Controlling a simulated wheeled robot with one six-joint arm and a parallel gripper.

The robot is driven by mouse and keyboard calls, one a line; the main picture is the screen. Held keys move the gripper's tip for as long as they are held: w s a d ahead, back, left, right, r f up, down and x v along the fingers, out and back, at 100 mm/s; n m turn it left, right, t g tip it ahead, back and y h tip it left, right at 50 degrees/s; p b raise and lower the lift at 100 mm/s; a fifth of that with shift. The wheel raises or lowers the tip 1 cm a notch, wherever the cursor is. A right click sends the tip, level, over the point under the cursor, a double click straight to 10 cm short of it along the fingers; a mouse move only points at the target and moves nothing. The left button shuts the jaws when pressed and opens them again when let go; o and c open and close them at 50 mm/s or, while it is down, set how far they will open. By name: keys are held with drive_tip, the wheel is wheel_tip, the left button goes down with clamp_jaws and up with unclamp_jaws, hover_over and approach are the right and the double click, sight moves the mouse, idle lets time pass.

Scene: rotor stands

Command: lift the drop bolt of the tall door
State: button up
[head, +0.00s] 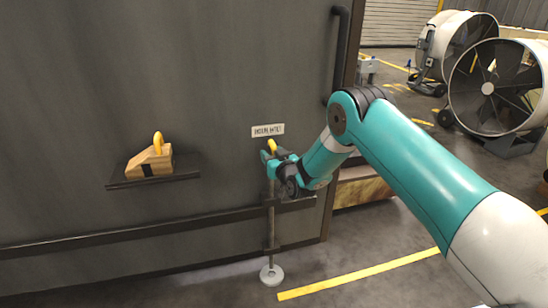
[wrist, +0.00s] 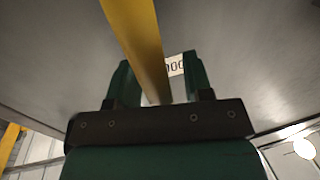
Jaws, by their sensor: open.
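The tall grey door (head: 200,60) fills the left of the head view. Its drop bolt (head: 271,228) is a thin upright rod near the door's right edge, reaching down to a round pale floor piece (head: 271,275). A yellow handle (head: 272,146) shows at its top, just below a white label (head: 268,130). My gripper (head: 271,158) is at this handle, and my arm partly hides the bolt's upper part. In the wrist view, a yellow bar (wrist: 140,40) runs between the two green fingers of my open gripper (wrist: 159,82). Contact cannot be told.
A wooden wedge (head: 147,163) with a yellow loop sits on a dark shelf (head: 155,182) on the door. A dark vertical handle (head: 341,55) is at the door's right edge. Large fans (head: 490,88) stand back right. Floor to the right is mostly clear.

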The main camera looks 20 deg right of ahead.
drive_tip(key=s+d+b, duration=0.1)
drive_tip(key=s+b, duration=0.7)
drive_tip(key=b, duration=0.1)
drive_tip(key=s+d+b, duration=0.2)
drive_tip(key=s+b, duration=0.7)
drive_tip(key=shift+d, duration=0.25)
drive_tip(key=shift+a, duration=0.1)
